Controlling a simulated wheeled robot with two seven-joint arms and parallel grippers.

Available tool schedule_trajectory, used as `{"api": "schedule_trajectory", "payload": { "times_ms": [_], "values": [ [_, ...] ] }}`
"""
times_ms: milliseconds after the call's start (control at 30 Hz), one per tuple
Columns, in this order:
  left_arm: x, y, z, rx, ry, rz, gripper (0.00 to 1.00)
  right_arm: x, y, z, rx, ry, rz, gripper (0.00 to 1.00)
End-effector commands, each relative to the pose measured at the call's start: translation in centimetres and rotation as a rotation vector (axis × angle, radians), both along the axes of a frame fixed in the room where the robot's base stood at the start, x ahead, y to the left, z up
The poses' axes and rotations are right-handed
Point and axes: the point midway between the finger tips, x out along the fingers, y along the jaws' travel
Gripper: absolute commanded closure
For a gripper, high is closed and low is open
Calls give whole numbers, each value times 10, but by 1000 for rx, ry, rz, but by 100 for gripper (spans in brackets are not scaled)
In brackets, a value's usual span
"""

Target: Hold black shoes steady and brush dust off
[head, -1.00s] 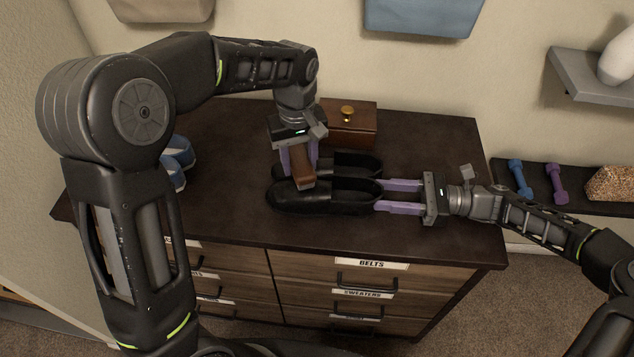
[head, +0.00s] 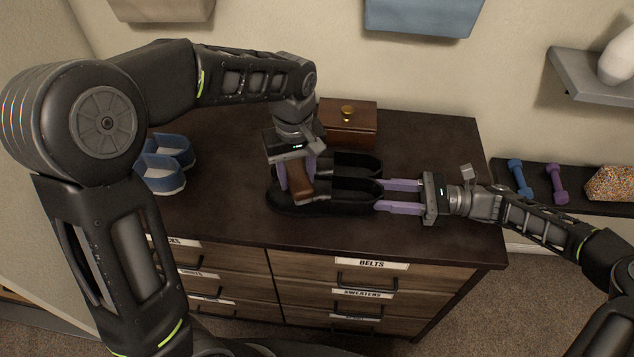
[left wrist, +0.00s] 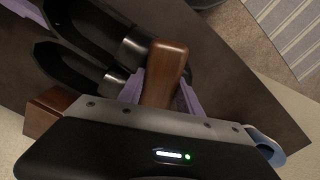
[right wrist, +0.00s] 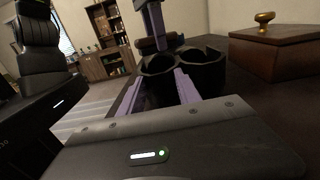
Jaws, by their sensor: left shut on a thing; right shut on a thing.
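The pair of black shoes (head: 340,195) lies side by side on the dark dresser top, heels to the right. My right gripper (head: 384,196) is shut on the heel end of the nearer shoe; its purple fingers also show at the shoe in the right wrist view (right wrist: 165,88). My left gripper (head: 296,178) is shut on a brush with a brown wooden handle (left wrist: 166,75), held over the toe end of the shoes. The brush's bristles are hidden, so I cannot tell whether they touch the shoe. The toes are partly hidden behind brush and gripper.
A wooden box with a brass knob (head: 348,122) stands just behind the shoes. Blue-and-white shoes (head: 163,165) sit at the dresser's left. The dresser top (head: 440,145) is clear at the back right. A low shelf with dumbbells (head: 557,184) is to the right.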

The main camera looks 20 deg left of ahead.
Motion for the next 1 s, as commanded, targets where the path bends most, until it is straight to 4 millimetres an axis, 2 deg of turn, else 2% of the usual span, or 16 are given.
{"api": "schedule_trajectory", "payload": {
  "times_ms": [433,1000],
  "values": [
    [2,0,1,-1,-6,1,96,1,0,1,0,-1,-2,100],
    [35,7,-4,-1,-8,2,96,0,0,1,0,-2,-1,100]
  ]
}}
